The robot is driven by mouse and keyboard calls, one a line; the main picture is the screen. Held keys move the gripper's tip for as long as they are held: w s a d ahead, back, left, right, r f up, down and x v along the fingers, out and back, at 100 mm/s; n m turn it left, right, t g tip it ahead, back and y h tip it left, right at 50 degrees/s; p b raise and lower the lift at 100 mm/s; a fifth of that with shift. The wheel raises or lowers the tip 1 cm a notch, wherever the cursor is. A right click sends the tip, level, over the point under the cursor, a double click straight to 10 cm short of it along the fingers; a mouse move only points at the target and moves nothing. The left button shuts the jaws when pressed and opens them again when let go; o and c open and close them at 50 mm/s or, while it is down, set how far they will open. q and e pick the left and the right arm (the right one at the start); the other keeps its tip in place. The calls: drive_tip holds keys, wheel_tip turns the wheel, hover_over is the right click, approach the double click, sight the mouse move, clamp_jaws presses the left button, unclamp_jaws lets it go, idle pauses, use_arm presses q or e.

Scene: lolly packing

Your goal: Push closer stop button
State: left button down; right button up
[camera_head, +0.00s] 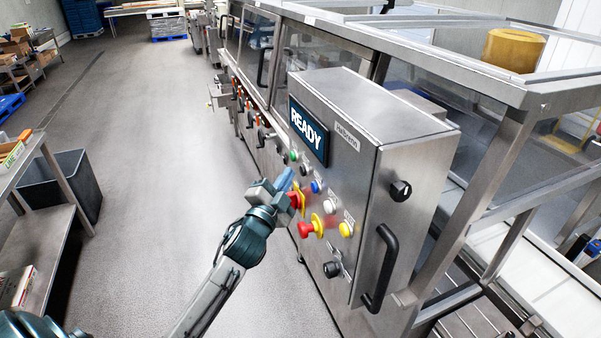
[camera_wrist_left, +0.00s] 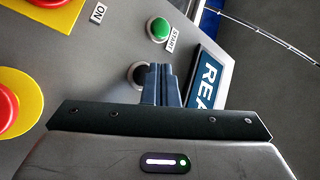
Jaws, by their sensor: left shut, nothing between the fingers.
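Two red mushroom stop buttons on yellow plates stick out of the steel control box (camera_head: 405,165). The upper one (camera_head: 293,200) is just beside my left gripper; the lower one (camera_head: 305,230) is nearer to me. I cannot read which is labelled closer. In the left wrist view one red button (camera_wrist_left: 6,108) is at the left edge and another (camera_wrist_left: 45,2) is cut off at the top left. My left gripper (camera_head: 285,178) is shut and empty, its blue fingers in front of the panel. In the wrist view the fingers (camera_wrist_left: 160,84) partly cover a black button (camera_wrist_left: 138,74). No contact is clear.
A READY screen (camera_head: 308,131) and a green start button (camera_wrist_left: 158,29) are close to the fingers. Blue (camera_head: 316,186), white (camera_head: 330,205) and yellow (camera_head: 346,229) buttons sit nearby. A black handle (camera_head: 380,270) juts from the box.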

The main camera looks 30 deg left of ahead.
use_arm(q)
drive_tip(key=s+a+b, duration=0.3)
drive_tip(key=b, duration=0.1)
drive_tip(key=shift+s+a, duration=0.1)
drive_tip(key=shift+s, duration=0.3)
idle(0.7)
